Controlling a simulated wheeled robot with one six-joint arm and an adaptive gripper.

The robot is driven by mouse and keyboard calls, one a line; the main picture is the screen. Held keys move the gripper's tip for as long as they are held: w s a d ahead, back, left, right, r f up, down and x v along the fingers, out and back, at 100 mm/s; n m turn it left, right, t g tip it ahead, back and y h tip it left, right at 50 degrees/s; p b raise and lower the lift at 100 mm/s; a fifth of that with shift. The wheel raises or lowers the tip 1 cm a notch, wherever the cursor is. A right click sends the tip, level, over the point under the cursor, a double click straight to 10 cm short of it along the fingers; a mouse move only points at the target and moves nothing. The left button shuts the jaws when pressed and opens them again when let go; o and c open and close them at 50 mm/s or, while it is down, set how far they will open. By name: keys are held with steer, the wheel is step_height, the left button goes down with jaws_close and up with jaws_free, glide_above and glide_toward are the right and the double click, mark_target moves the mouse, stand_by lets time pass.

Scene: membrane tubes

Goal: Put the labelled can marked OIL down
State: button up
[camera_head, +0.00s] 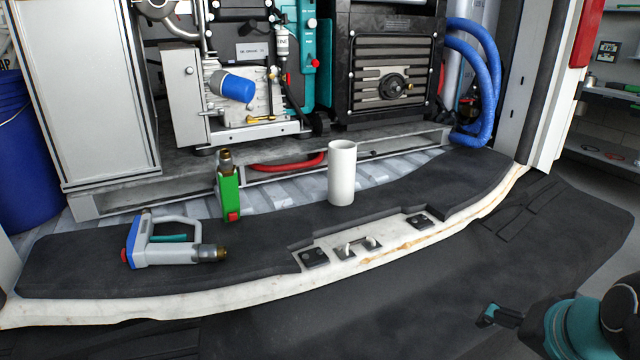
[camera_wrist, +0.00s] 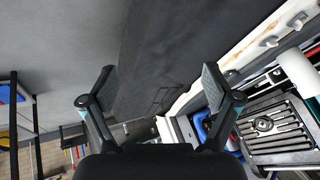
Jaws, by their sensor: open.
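I can make out no can marked OIL in either view. My gripper (camera_wrist: 156,88) is open in the wrist view, its two fingers wide apart with nothing between them. In the head view, part of my gripper (camera_head: 492,316) shows at the lower right, in front of the ledge and apart from everything on it. A plain white cylinder (camera_head: 342,172) stands upright on the dark ledge, with no label visible on it. It also shows at the right edge of the wrist view (camera_wrist: 297,72).
The dark padded ledge (camera_head: 110,262) has a pale front rim with metal fittings. A green device (camera_head: 229,195) stands upright on it; a grey-and-blue handled tool (camera_head: 168,255) is to its left. Machinery (camera_head: 390,75) and blue hoses (camera_head: 485,90) are behind. The ledge's right part is clear.

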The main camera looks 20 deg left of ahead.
steer(key=w+a+r+m+t+y+b, duration=0.1)
steer(key=w+a+r+m+y+b, duration=0.25)
steer(key=w+a+m, duration=0.65)
steer(key=m+t+y+b, duration=0.2)
steer(key=m+y+b, duration=0.25)
steer(key=m, duration=0.75)
glide_toward(346, 170)
steer(key=x, duration=1)
steer(key=shift+p, duration=0.3)
steer(key=shift+x, duration=2.9)
steer(key=shift+w+d+r, duration=0.1)
steer(key=shift+w+r, duration=0.05)
steer(key=c, duration=1.2)
steer(key=shift+c, duration=0.8)
